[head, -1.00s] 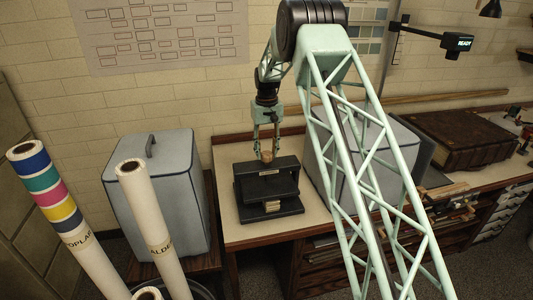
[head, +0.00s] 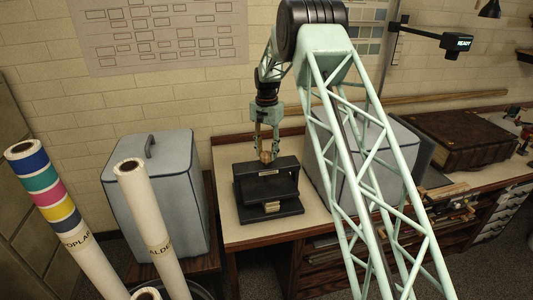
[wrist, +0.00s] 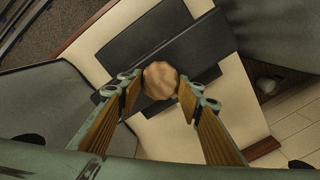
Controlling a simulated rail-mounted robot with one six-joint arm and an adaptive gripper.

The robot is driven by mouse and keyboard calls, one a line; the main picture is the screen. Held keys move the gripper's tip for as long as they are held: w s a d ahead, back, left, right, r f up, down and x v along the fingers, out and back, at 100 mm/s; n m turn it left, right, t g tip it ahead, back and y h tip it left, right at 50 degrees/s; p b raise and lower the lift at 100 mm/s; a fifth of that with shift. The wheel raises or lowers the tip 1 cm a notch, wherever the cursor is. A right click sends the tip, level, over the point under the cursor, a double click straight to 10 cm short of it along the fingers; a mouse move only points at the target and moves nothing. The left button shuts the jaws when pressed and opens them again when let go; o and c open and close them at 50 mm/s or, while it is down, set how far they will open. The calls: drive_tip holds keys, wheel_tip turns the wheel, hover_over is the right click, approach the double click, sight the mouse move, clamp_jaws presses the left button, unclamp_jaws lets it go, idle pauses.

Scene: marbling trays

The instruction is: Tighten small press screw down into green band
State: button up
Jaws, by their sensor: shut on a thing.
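My gripper (head: 266,150) points down over the press and is shut on the knob. In the wrist view its wood-faced fingers (wrist: 158,92) sit on either side of the knob. The screw's shaft is hidden under the knob. I cannot make out a green band on the press.
Grey covered boxes stand left (head: 158,200) and right (head: 396,150) of the press. Paper rolls (head: 150,215) rise at front left. A thick brown book (head: 455,140) lies farther right on the bench. The bench top (head: 232,155) is bare around the press.

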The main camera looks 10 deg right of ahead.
sight(267, 153)
drive_tip(key=shift+m, duration=0.7)
drive_tip(key=o, duration=0.9)
drive_tip(key=shift+c, duration=0.2)
drive_tip(key=shift+r, duration=0.1)
wheel_tip(267, 153, up, 12)
idle(0.5)
